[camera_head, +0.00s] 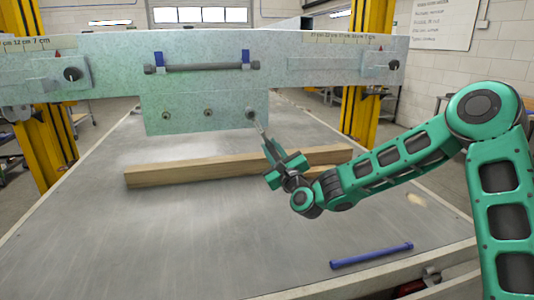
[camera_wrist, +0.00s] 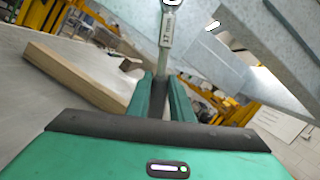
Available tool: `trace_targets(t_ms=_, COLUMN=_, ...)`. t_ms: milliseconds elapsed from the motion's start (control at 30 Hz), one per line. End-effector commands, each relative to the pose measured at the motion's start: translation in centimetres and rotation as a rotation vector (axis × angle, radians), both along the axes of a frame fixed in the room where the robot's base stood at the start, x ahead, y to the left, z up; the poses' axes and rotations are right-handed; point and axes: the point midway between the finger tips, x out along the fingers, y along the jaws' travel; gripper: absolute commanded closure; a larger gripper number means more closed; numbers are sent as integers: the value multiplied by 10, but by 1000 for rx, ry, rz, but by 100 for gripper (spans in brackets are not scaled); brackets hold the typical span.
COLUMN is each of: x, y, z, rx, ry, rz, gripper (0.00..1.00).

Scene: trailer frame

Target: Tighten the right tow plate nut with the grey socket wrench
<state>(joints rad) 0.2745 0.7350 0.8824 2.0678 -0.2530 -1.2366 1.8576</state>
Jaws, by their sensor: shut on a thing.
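The galvanized tow plate (camera_head: 187,122) hangs under the trailer frame's cross beam in the head view. Its nuts sit in a row, and the right nut (camera_head: 251,114) is near the plate's right edge. My gripper (camera_head: 268,150) is just below and right of that nut. It is shut on the grey socket wrench (camera_head: 260,129), which also shows in the wrist view (camera_wrist: 168,30) pointing away between the fingers (camera_wrist: 163,98). The wrench's head reaches up to the right nut. I cannot tell whether it is seated on it. The head is partly cut off in the wrist view.
A wooden beam (camera_head: 190,173) lies on the metal table (camera_head: 200,235) behind my gripper. A blue bar-shaped tool (camera_head: 372,256) lies near the table's front right. A dark rod with blue clips (camera_head: 200,68) is on the cross beam. The table's front left is clear.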

Motion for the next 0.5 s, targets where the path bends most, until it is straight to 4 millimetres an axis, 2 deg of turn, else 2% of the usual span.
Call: trace_targets(t_ms=500, x=8, y=-27, z=22, rx=-251, ry=-77, rz=-1, gripper=100)
